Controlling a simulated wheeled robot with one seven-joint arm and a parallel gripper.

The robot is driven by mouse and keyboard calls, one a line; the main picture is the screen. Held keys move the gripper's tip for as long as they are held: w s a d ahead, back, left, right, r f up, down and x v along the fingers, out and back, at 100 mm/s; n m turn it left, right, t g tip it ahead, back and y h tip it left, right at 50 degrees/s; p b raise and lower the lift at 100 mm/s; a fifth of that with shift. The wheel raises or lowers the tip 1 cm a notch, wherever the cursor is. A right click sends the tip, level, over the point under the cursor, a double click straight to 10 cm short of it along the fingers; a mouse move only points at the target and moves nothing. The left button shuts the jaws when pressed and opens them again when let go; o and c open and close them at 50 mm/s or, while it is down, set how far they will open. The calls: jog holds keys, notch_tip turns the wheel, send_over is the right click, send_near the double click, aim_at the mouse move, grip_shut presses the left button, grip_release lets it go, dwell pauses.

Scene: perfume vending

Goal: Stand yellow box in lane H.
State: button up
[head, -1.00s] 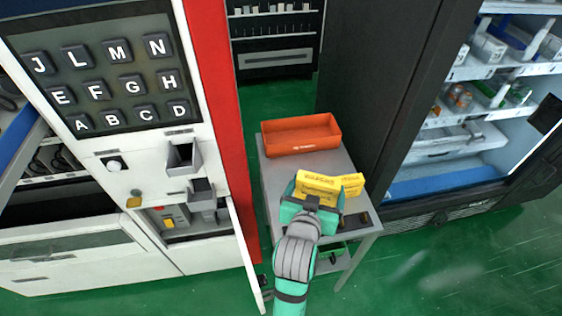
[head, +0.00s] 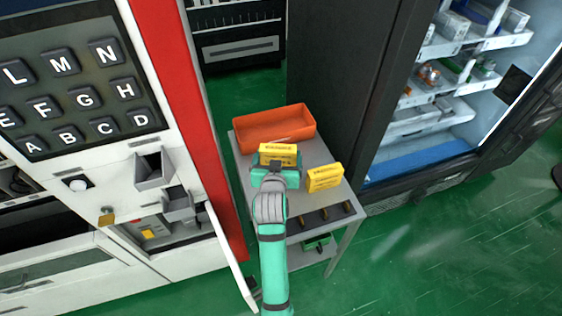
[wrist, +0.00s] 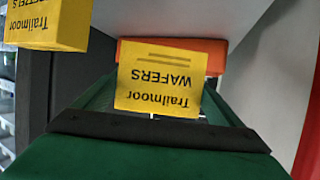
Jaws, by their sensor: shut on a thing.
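My gripper (head: 276,170) is shut on a yellow box (head: 279,150) over the grey cart. In the wrist view the held box (wrist: 160,82) sits between the green fingers, with "Trailmoor WAFERS" upside down. A second yellow box (head: 325,177) stands on the cart to the right, apart from my gripper. It also shows at the upper left of the wrist view (wrist: 48,20), with its lettering partly cut off. The H key (head: 124,90) is on the lettered keypad at the left. I cannot make out which shelf lane is H.
An orange bin (head: 300,121) sits at the back of the grey cart (head: 252,199). A dark open cabinet with stocked shelves (head: 430,115) stands to the right. The white and red machine (head: 192,110), with an open flap, is at the left. Green floor is clear at front right.

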aim_at(281, 156)
jog(key=w+f, duration=0.1)
jog(key=w+d+f, duration=0.1)
jog(key=w+f, duration=0.1)
jog(key=shift+f, duration=0.15)
jog(key=shift+w+f, duration=0.1)
jog(key=shift+f, duration=1.4)
jog(key=shift+f, duration=0.15)
jog(key=o, duration=1)
jog(key=shift+d, duration=0.1)
jog(key=shift+a, duration=0.2)
